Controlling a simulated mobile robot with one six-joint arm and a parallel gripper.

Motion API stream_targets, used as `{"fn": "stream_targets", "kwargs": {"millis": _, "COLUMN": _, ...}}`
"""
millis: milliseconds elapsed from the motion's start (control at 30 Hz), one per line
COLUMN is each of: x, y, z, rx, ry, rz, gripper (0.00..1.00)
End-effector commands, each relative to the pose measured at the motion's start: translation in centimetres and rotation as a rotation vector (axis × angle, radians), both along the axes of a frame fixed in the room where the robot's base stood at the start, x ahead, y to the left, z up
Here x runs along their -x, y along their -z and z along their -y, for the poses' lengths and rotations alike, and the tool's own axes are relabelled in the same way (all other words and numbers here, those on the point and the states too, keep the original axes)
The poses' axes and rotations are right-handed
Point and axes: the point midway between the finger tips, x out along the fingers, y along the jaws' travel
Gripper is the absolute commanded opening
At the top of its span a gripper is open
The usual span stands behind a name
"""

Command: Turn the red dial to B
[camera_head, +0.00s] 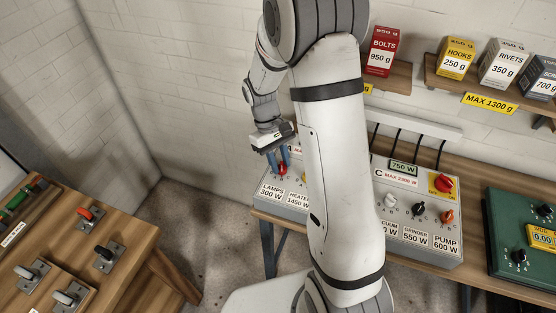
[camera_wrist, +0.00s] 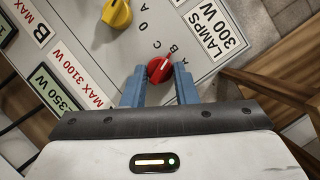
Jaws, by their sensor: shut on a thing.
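The red dial (camera_wrist: 160,69) sits on a grey control panel (camera_wrist: 115,62), beside the "LAMPS 300 W" label (camera_wrist: 218,33). Small letters, among them B and C, are printed around its far side in the wrist view.
A yellow dial (camera_wrist: 117,13) is close by on the same panel. A second panel (camera_head: 415,235) with several knobs and a red knob (camera_head: 444,183) on a yellow plate stands to the right. A green box (camera_head: 503,228) is further right. Shelves with boxes hang on the wall.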

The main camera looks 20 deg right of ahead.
Motion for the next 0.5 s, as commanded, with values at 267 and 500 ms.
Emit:
{"fn": "stream_targets", "kwargs": {"millis": 267, "x": 0.05, "y": 0.06, "z": 0.04, "rx": 0.0, "ry": -0.001, "rz": -0.001, "gripper": 0.42}}
{"fn": "stream_targets", "kwargs": {"millis": 500, "x": 0.03, "y": 0.04, "z": 0.02, "rx": 0.0, "ry": -0.001, "rz": -0.001, "gripper": 0.48}}
